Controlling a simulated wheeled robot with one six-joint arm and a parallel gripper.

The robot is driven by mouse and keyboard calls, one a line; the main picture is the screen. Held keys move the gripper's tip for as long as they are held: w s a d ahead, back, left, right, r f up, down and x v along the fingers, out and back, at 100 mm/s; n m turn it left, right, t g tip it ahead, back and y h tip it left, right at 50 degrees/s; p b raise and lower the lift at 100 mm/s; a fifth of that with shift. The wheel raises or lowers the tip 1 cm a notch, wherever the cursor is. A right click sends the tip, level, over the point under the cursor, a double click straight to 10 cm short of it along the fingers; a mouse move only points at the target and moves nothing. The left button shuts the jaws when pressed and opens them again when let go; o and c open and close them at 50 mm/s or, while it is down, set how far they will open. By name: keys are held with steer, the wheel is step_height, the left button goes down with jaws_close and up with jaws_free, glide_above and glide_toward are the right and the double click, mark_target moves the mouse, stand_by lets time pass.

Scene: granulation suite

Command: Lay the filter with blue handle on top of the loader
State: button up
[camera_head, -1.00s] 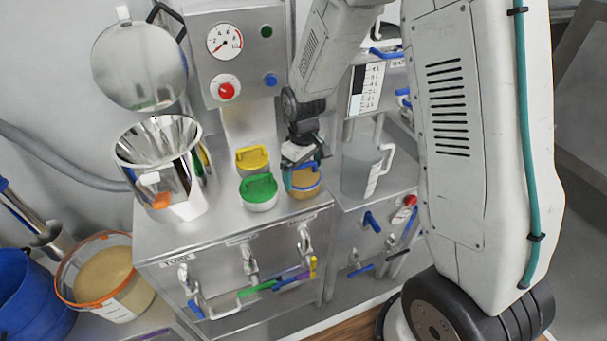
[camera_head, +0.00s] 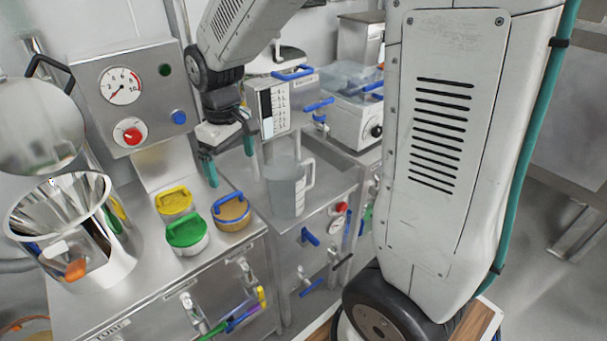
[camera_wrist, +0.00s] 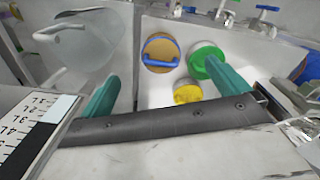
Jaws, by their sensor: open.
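The filter with blue handle (camera_head: 231,212) is a round tan disc with a raised blue handle. It sits on the steel counter to the right of two similar lids. It also shows in the wrist view (camera_wrist: 160,52), flat and apart from my fingers. My gripper (camera_head: 228,153) is open and empty, its teal fingers pointing down above and behind the filter in the head view. In the wrist view my gripper (camera_wrist: 160,76) has its fingers wide apart. I cannot tell for sure which unit is the loader.
A yellow-handled lid (camera_head: 174,203) and a green-handled lid (camera_head: 187,235) stand beside the filter. A shiny metal vessel (camera_head: 75,235) is at left. A clear jug (camera_head: 286,187) stands at right, near a level gauge (camera_head: 274,108). A white machine with a clear cover (camera_head: 345,110) is farther back.

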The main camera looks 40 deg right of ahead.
steer(key=s+d+r+m, duration=0.1)
steer(key=s+r, duration=0.3)
steer(key=s, duration=0.8)
steer(key=s+d+r+m+t, duration=0.1)
steer(key=s+r+m, duration=0.2)
steer(key=s, duration=0.8)
step_height(320, 180, up, 2)
steer(key=shift+s+d+r, duration=0.1)
steer(key=shift+s+d, duration=0.05)
steer(key=shift+s, duration=0.2)
